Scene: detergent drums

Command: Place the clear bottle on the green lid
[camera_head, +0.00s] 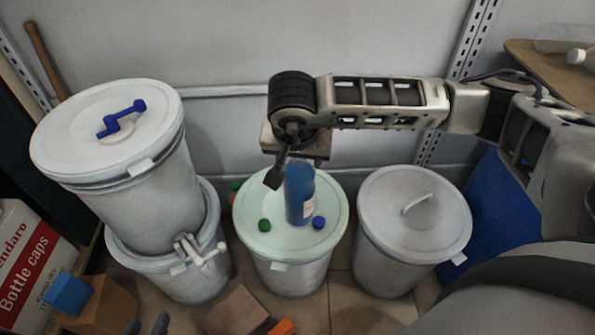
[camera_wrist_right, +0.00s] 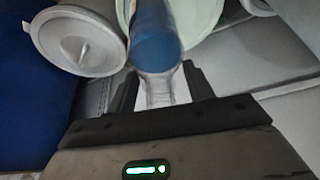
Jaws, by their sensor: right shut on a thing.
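The clear bottle (camera_head: 299,197), with blue contents and a pale label, is upright over the middle of the green lid (camera_head: 260,205). Whether its base touches the lid I cannot tell. My right gripper (camera_head: 287,168) is above the lid, shut on the upper part of the bottle. In the right wrist view, the clear neck (camera_wrist_right: 160,90) lies between the fingers of my right gripper (camera_wrist_right: 157,85), and the blue body reaches away over the pale green lid (camera_wrist_right: 203,15). My left gripper is not in view.
A green cap (camera_head: 264,225) and a blue cap (camera_head: 319,222) lie on the green lid beside the bottle. A grey-lidded drum (camera_head: 412,225) stands right, stacked drums (camera_head: 120,150) left. A cardboard box (camera_head: 30,255) is lower left. Another bottle (camera_head: 565,45) lies on the upper-right shelf.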

